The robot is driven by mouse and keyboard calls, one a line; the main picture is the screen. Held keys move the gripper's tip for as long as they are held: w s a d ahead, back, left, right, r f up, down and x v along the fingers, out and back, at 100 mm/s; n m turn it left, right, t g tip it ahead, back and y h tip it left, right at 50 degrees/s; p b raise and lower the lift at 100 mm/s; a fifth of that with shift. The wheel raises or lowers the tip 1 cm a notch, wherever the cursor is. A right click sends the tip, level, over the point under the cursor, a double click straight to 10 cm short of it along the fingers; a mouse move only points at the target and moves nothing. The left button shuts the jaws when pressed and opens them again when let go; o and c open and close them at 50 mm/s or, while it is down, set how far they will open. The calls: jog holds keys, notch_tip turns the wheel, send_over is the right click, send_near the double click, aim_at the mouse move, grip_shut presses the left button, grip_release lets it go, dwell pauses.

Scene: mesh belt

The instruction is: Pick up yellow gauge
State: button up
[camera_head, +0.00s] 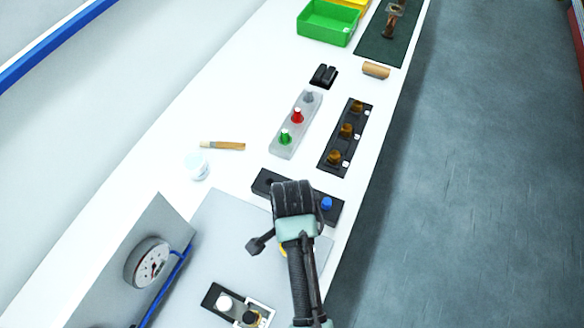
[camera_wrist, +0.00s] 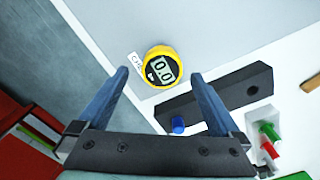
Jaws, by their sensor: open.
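The yellow gauge (camera_wrist: 152,52) is round with a dark face and a digital display reading 0.0. It lies on a light grey plate (camera_wrist: 105,30) next to a small white label (camera_wrist: 134,62). My gripper (camera_wrist: 160,74) is open and empty in the wrist view, with the gauge showing between and beyond its two blue fingertips, apart from them. In the head view my arm hides most of the gauge; only a yellow sliver (camera_head: 284,252) shows beside it.
A black block (camera_head: 266,181) with a blue peg (camera_head: 326,204) stands close to the gauge. A grey block with red and green pegs (camera_head: 297,117) and a black strip with brown knobs (camera_head: 346,131) lie farther off. A dial gauge (camera_head: 147,263) stands at lower left.

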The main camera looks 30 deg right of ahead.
jog(key=shift+w+a+f+p, duration=0.1)
jog(key=shift+f+p, duration=0.25)
jog(key=shift+f, duration=1.65)
